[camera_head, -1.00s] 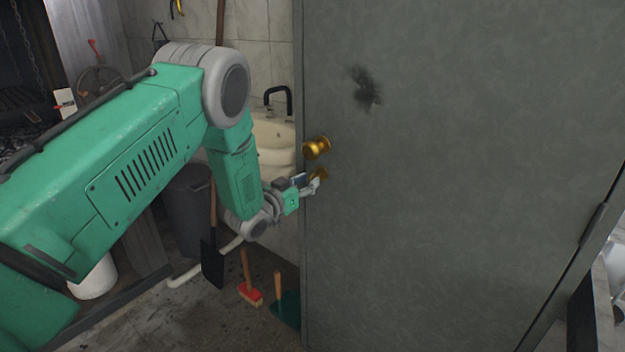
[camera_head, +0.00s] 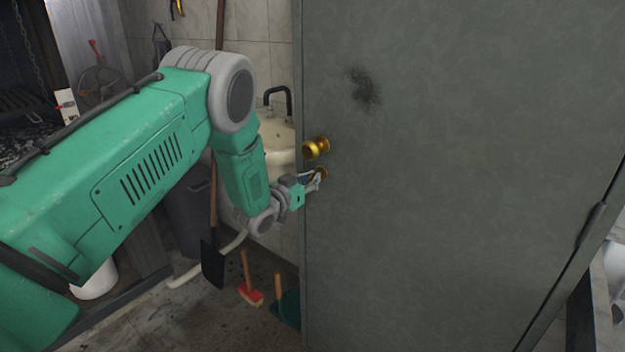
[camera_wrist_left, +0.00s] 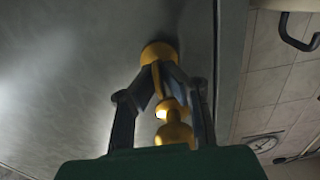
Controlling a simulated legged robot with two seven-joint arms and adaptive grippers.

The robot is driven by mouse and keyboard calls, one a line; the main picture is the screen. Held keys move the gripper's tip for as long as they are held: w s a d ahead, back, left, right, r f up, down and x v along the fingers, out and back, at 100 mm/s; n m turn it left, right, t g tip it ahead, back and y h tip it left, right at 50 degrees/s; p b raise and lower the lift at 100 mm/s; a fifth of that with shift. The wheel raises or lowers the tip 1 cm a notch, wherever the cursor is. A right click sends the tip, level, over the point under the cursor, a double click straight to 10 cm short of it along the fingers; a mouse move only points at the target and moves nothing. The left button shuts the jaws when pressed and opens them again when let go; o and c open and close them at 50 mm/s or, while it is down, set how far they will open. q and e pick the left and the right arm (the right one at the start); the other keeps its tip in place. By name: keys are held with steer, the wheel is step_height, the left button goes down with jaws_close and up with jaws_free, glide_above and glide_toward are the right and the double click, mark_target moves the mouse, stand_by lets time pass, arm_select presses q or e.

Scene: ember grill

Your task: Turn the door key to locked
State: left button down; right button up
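The grey-green door (camera_head: 450,170) fills the right of the head view. A brass knob (camera_head: 315,148) is near its left edge, with a round brass lock plate (camera_head: 321,173) just below. My left gripper (camera_head: 317,180) is at that plate. In the left wrist view the gripper (camera_wrist_left: 160,70) has its fingertips closed together at the brass lock plate (camera_wrist_left: 158,52), with a thin brass door key (camera_wrist_left: 156,82) between them. The fingers hide part of the key. The knob (camera_wrist_left: 174,130) also shows behind the fingers. My right gripper is in neither view.
A sink (camera_head: 275,135) with a black tap stands behind the door's left edge. A dark bin (camera_head: 187,210), a shovel (camera_head: 212,262), a red brush (camera_head: 250,295) and a green dustpan (camera_head: 287,308) are on the floor at the left.

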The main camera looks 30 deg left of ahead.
arm_select(q)
steer(key=m+b, duration=0.1)
steer(key=m, duration=0.4)
steer(key=shift+d+f+b, duration=0.1)
steer(key=shift+f+b, duration=0.05)
steer(key=shift+b, duration=0.15)
steer(key=m+b, duration=0.1)
steer(key=m, duration=0.3)
steer(key=shift+f+b, duration=0.1)
steer(key=shift+b, duration=0.3)
steer(key=m+b, duration=0.2)
steer(key=m, duration=0.2)
steer(key=shift+d+f+m, duration=0.1)
steer(key=shift+m, duration=0.3)
steer(key=shift+s+m+b, duration=0.1)
steer(key=shift+m+b, duration=1.05)
steer(key=shift+m, duration=0.75)
steer(key=shift+f, duration=0.1)
steer(key=c, duration=1.7)
jaws_free()
steer(key=shift+c, duration=0.2)
